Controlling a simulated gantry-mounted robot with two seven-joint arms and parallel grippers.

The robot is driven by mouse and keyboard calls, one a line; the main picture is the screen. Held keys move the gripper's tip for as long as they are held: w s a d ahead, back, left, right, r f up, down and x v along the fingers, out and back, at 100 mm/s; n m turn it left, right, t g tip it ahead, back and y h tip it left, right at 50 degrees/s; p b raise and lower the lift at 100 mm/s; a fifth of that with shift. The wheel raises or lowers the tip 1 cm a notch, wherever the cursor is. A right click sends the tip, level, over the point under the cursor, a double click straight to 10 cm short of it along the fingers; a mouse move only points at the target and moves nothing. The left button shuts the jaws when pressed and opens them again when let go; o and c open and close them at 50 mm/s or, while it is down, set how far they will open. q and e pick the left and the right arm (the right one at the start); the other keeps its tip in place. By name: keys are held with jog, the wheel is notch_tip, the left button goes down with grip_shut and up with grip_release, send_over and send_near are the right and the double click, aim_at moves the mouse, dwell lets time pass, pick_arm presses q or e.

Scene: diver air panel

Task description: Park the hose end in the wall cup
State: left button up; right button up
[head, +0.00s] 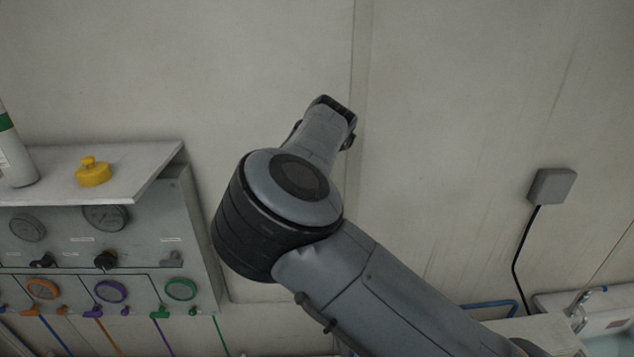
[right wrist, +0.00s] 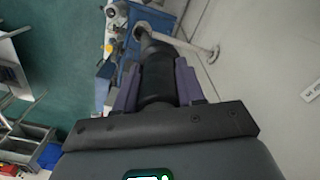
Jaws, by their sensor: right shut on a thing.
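In the right wrist view my right gripper (right wrist: 157,86) has its purple fingers closed on both sides of a thick black cylinder, which looks like the hose end (right wrist: 157,70). Its far tip points at a round ring-like fitting (right wrist: 143,31) on a pale rod, which has a disc (right wrist: 208,53) at the light wall. This may be the wall cup; I cannot tell for sure. The tip overlaps the ring in the picture, and whether it touches or is inside is unclear. In the head view my right arm crosses the middle and its fingers do not show. My left gripper is in neither view.
In the head view a gauge panel (head: 205,245) with coloured knobs stands at the left under a shelf (head: 140,165) holding a yellow weight-like object (head: 93,172) and a bottle (head: 17,160). A grey wall box (head: 551,186) with a black cable is at the right. The upper wall is bare.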

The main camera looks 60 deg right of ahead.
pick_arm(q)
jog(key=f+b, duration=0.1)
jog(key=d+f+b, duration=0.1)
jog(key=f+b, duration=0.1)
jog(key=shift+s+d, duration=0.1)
pick_arm(e)
jog(key=s+f, duration=0.3)
jog(key=f, duration=0.6)
jog(key=s+f, duration=0.3)
jog(key=f, duration=0.6)
jog(key=shift+a, duration=0.3)
jog(key=shift+s, duration=0.1)
jog(key=shift+f, duration=0.1)
